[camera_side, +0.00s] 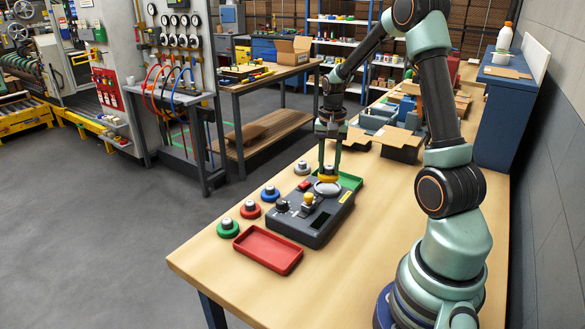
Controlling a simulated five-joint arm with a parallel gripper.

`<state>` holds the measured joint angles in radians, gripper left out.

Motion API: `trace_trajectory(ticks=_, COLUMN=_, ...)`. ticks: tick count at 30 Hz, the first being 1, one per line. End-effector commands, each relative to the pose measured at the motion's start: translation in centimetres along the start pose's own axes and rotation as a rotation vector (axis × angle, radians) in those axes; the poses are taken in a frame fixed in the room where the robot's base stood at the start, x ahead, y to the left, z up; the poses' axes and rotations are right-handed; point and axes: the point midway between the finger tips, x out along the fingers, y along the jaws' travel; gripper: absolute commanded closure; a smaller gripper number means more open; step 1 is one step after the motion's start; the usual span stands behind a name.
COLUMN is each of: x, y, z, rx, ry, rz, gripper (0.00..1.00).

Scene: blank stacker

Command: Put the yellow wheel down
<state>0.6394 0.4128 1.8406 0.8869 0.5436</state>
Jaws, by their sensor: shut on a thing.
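My gripper (329,172) points down over the far end of the dark grey control box (320,228). It is shut on the yellow wheel (328,179), a small flat yellow piece between its fingertips. The wheel is just above a pale round disc (327,189) on the box. I cannot tell whether the two touch. The fingers hide part of the wheel.
Green (228,228), red (250,210), blue (270,194) and pale (302,168) wheels stand left of the box. Open cartons (400,140) stand farther back.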

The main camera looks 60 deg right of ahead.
Motion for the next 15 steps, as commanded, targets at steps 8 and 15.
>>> trace_trajectory(ticks=8, x=2.8, y=0.0, z=0.0, rx=0.000, ry=0.000, rz=0.000, gripper=1.00)
trace_trajectory(ticks=15, x=2.8, y=0.0, z=0.0, rx=0.000, ry=0.000, rz=0.000, gripper=1.00)
